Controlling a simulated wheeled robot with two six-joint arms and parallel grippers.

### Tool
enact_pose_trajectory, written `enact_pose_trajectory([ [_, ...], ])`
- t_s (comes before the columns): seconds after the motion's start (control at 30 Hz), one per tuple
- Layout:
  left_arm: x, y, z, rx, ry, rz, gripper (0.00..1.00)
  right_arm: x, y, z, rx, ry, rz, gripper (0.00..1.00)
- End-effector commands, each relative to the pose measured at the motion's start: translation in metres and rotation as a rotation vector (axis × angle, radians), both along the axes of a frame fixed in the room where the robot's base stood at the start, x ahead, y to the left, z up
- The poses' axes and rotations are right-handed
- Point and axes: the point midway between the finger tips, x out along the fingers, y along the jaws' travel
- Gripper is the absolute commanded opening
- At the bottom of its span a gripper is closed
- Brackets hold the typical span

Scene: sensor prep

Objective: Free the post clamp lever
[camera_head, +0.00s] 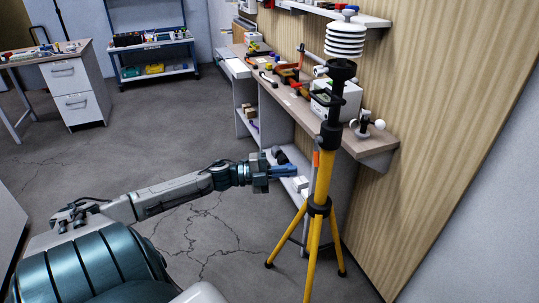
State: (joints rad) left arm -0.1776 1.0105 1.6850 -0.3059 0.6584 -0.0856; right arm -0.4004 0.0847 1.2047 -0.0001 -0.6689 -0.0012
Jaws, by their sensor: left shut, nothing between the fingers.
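A yellow tripod (321,184) stands upright on the floor, right of centre, with a black post (331,133) rising from it. A small orange lever (316,159) sits on the left side of the post, just above the black collar (319,206); it looks roughly upright, and its exact angle is too small to tell. My left gripper (293,171) comes in from the left, shut and empty. Its tips are a little left of the lever and slightly lower in the picture, with a visible gap. My right gripper is not in view.
A drawer desk (77,82) and a cart (155,72) stand farther back. The floor (200,210) left of the tripod is clear.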

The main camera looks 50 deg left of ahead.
Motion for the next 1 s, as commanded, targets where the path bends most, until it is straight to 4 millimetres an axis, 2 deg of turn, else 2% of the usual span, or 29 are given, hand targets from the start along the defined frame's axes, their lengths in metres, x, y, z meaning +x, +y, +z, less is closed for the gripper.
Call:
enact_pose_trajectory([
  [0.1, -0.014, 0.011, -0.001, 0.003, 0.006, -0.004, 0.00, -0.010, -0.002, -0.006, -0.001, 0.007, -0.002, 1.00],
  [0.4, -0.034, 0.030, -0.003, 0.000, 0.002, -0.002, 0.00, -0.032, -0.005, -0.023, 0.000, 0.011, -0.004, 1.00],
  [1.0, -0.037, 0.033, -0.004, -0.001, -0.001, -0.001, 0.00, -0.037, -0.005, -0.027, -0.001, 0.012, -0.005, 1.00],
])
